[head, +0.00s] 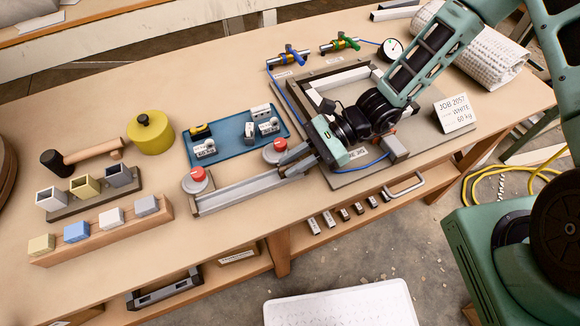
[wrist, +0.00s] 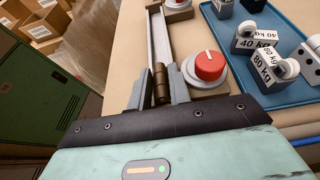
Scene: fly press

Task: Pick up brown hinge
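The brown hinge (wrist: 160,84) is a small dark brown piece with a barrel-like top, seen in the wrist view between my two fingers. My gripper (wrist: 161,90) has its grey fingers on either side of the hinge, which fills the gap with no clear space showing. In the head view my gripper (head: 286,164) is low at the right end of the grey metal channel (head: 245,189). There the hinge is hidden by my fingers, and I cannot tell whether it is clear of the surface below.
A red-topped round knob (wrist: 209,66) stands close beside my right finger in the wrist view. A blue tray (head: 235,139) with several labelled weights lies behind. The frame (head: 345,80) and JOB card (head: 454,113) are to the right. The bench's front edge is near.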

